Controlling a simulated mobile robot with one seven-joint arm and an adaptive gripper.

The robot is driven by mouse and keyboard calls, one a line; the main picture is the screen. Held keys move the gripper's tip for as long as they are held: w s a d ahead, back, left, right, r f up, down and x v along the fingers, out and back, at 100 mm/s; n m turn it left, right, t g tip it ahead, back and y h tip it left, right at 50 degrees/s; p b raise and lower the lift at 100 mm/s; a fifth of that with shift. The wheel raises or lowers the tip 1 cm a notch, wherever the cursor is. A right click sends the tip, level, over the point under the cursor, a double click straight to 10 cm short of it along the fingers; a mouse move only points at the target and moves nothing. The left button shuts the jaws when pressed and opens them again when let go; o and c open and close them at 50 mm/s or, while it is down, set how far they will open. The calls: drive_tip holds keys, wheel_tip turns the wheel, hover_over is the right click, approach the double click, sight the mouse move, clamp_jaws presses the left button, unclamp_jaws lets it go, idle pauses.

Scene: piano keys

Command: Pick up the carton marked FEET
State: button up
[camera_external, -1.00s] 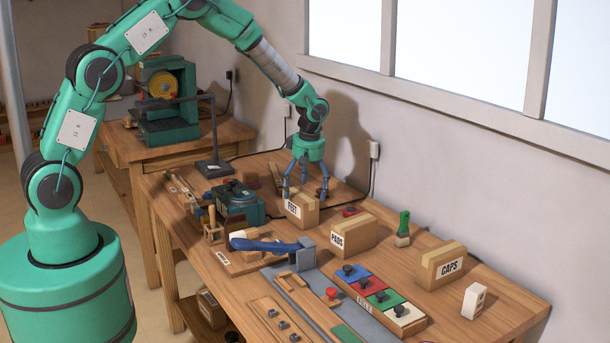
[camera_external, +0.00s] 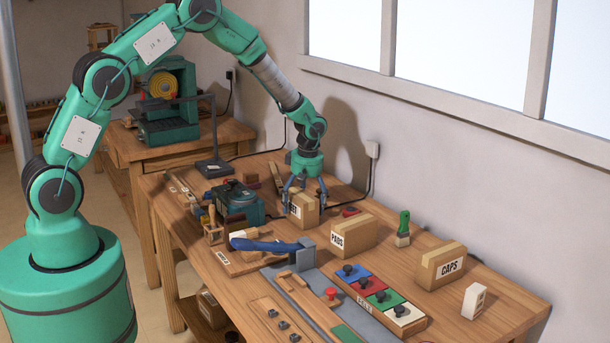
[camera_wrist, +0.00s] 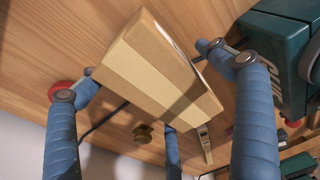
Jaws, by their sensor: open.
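The small cardboard carton marked FEET (camera_external: 307,213) stands on the workbench (camera_external: 450,312), left of the PADS carton. A finger covers part of its label in the external view. My gripper (camera_external: 304,203) is open and low over this carton, pointing down with fingers on different sides of it. In the wrist view the tan carton (camera_wrist: 160,68) lies between the spread blue fingers of my gripper (camera_wrist: 145,85). Its label shows only as a pale sliver along the right edge. I cannot tell whether any finger touches it.
The PADS carton (camera_external: 353,237) stands close on the right, the CAPS carton (camera_external: 441,266) farther right. A green machine (camera_external: 238,200) stands close on the left. A red knob-like thing (camera_external: 350,211) lies behind. The wall is close behind the bench.

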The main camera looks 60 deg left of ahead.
drive_tip(key=shift+a+f, duration=0.2)
drive_tip(key=shift+f, duration=1)
drive_tip(key=shift+c, duration=0.2)
drive_tip(key=c, duration=1.4)
drive_tip(key=shift+r, duration=0.1)
wheel_tip(320, 180, up, 10)
drive_tip(key=shift+f+p, duration=0.1)
drive_tip(key=shift+p, duration=0.65)
